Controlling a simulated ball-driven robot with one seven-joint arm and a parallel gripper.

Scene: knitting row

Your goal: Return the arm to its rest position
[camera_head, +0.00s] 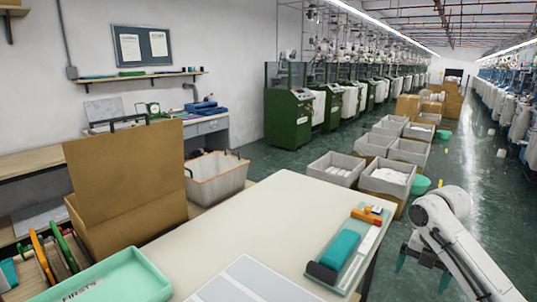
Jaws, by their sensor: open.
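My white arm (445,225) is at the lower right, to the right of the cream table (240,215). Its bent joint is uppermost. My gripper (423,270) hangs below it beside the table's right edge, apart from the tabletop. Its two teal fingertips point down and stand well apart, with nothing between them. The lower end of the arm runs out of the picture at the bottom right.
A shallow tray (312,264) on the table holds a teal block (340,249) and small coloured pieces. A mint tray (150,284) and open cardboard box (125,225) are at left. Grey bins (335,178) stand beyond the table. Green floor right of them is mostly clear.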

